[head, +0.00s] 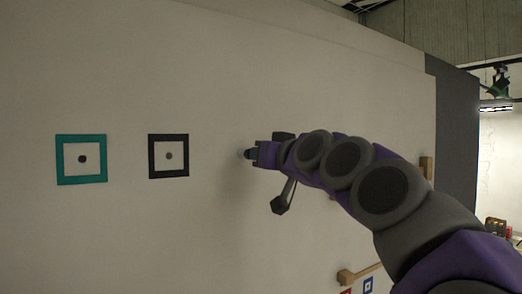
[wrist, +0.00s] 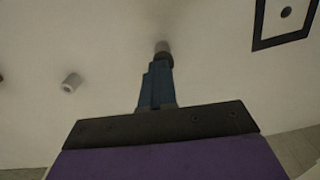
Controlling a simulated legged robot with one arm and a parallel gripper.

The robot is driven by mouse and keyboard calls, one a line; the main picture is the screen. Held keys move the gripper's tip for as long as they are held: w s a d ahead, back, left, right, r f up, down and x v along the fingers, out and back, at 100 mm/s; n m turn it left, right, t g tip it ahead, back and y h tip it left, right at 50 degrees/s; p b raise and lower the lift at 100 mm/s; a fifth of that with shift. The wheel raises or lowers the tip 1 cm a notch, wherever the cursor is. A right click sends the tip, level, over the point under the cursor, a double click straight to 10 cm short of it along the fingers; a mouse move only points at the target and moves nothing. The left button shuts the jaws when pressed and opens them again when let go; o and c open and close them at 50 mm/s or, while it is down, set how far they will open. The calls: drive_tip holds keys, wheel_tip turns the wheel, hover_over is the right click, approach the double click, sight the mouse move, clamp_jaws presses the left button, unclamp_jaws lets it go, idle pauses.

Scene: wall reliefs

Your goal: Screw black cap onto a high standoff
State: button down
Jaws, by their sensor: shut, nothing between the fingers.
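My gripper (head: 254,153) is at the pale wall, right of the black square outline. In the wrist view its blue fingers (wrist: 158,75) are together, with nothing seen between them. A small grey cylinder (wrist: 162,47) stands right at the fingertips, toward the wall; I cannot tell whether they touch or whether it is a standoff or a cap. A lighter grey stub (wrist: 71,84), possibly a standoff, sticks out to the left in the wrist view. A dark round piece shows at that view's left edge (wrist: 1,78). No black cap is clearly identifiable.
Wooden handles (head: 352,275) and small red and blue outlines are at lower right. The wall between the outlines and my gripper is clear.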

drive_tip(key=m, duration=0.5)
drive_tip(key=shift+f, duration=0.15)
drive_tip(key=c, duration=1.7)
unclamp_jaws()
drive_tip(key=shift+w, duration=0.1)
drive_tip(key=shift+f, duration=0.1)
drive_tip(key=n+b, duration=0.5)
drive_tip(key=b, duration=0.1)
drive_tip(key=shift+r+n, duration=0.2)
drive_tip(key=shift+n, duration=0.2)
drive_tip(key=shift+b, duration=0.35)
